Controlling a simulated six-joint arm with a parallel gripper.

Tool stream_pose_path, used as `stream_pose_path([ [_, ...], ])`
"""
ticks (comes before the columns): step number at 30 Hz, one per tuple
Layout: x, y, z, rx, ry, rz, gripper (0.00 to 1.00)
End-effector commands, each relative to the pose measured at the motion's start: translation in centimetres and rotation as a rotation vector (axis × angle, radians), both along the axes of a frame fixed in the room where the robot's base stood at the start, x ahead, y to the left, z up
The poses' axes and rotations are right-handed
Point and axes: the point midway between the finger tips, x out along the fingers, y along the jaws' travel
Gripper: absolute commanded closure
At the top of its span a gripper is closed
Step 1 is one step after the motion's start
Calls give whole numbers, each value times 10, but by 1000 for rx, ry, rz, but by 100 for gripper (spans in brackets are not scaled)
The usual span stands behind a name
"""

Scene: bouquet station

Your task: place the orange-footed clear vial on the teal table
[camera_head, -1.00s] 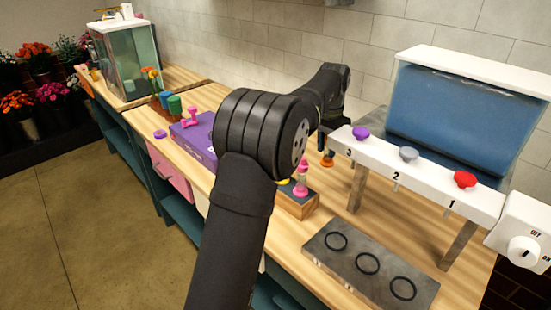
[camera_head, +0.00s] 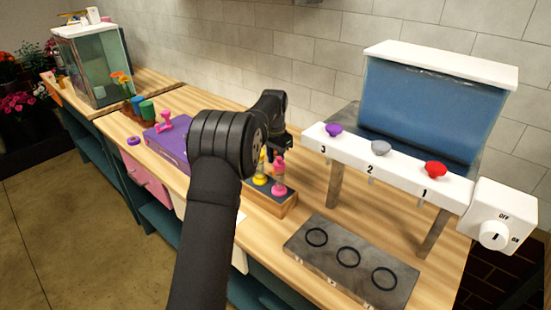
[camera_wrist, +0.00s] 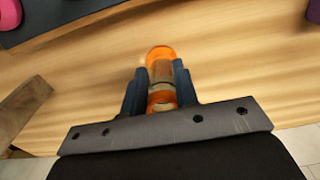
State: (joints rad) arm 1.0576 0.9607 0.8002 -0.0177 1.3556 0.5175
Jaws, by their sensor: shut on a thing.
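My gripper (camera_wrist: 160,88) is shut on the orange-footed clear vial (camera_wrist: 161,68), which sits between the two dark fingers in the wrist view. The vial's orange foot points away from the wrist, and a second orange band shows near the jaws. The vial appears held above a wooden top. In the head view my gripper (camera_head: 279,145) is behind my arm, left of the white dispenser, and I cannot make out the vial there. No teal tabletop is clear; teal shows on the bench fronts (camera_head: 160,225).
A wooden rack (camera_head: 285,207) holds yellow- and pink-footed vials. The dispenser rail (camera_head: 395,173) with purple, grey and red knobs stands to the right. A grey slab with three rings (camera_head: 300,245) lies in front. A purple box (camera_head: 165,140) and green pots are at left.

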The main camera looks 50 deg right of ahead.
Motion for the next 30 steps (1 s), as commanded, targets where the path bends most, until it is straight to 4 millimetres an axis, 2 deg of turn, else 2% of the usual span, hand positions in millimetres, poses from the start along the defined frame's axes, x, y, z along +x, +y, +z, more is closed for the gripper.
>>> stream_pose_path([
  [9,0,0,-2,-2,-1,0,100],
  [10,0,0,-2,-1,-1,0,67],
  [12,0,0,-2,-1,-1,0,53],
  [13,0,0,-2,-1,-1,0,51],
  [23,0,0,2,-2,-1,0,51],
  [26,0,-1,14,-4,-2,0,51],
  [30,1,0,42,-5,-3,0,51],
])
